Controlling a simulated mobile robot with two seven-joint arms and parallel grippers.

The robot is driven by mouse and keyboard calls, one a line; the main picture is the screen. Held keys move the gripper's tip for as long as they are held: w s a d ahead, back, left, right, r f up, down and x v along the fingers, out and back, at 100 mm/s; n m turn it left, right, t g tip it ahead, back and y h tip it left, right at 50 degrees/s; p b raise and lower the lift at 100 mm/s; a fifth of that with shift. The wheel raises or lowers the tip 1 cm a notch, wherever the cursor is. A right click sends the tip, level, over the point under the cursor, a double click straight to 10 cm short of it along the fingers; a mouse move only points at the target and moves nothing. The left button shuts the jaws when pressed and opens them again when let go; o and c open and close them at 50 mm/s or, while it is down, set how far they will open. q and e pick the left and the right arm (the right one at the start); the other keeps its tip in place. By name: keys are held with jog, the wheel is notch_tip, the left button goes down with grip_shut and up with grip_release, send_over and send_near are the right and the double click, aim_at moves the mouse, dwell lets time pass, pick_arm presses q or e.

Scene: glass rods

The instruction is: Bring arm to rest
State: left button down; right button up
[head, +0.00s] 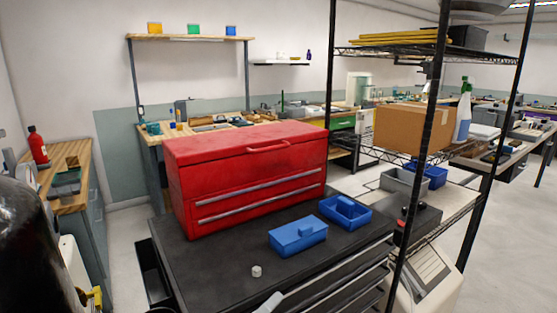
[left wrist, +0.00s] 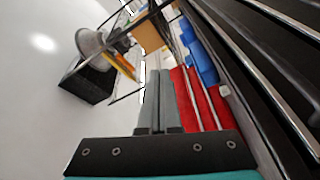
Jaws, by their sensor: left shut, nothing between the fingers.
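My left gripper (head: 270,303) shows only as a light grey tip at the bottom edge of the head view, in front of the black cabinet (head: 215,270). In the left wrist view, its two grey fingers (left wrist: 158,105) lie side by side, shut with nothing between them. The red toolbox (head: 245,170) stands on the cabinet beyond the gripper, and it also shows beside the fingers in the left wrist view (left wrist: 205,105). My right gripper is in neither view.
A blue lidded box (head: 298,236), an open blue bin (head: 345,212) and a small white cylinder (head: 257,271) sit on the cabinet top. A wire shelf rack (head: 425,152) with a cardboard box (head: 412,127) stands at the right. A wooden bench (head: 80,165) is at the left.

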pick_arm(q)
jog(key=s+d+f+m+g+y, duration=0.1)
jog(key=s+f+m+g+y, duration=0.3)
jog(key=f, duration=0.3)
jog(key=s+a+f+m+g+y, duration=0.1)
jog(key=s+a+f+g+y, duration=0.3)
jog(key=s+a, duration=0.4)
jog(key=s+a+f+m+g+y, duration=0.2)
jog(key=s+a+f+g+y, duration=0.15)
jog(key=s+a+f, duration=0.3)
jog(key=s+f, duration=0.2)
jog(key=f, duration=0.9)
jog(key=s+f, duration=0.2)
jog(key=f, duration=1)
jog(key=s+a+f+g, duration=0.2)
jog(key=s+a+f, duration=0.1)
jog(key=s+f, duration=0.9)
jog(key=shift+s+a+y, duration=0.3)
jog(key=shift+s+y, duration=0.15)
jog(key=shift+s, duration=0.8)
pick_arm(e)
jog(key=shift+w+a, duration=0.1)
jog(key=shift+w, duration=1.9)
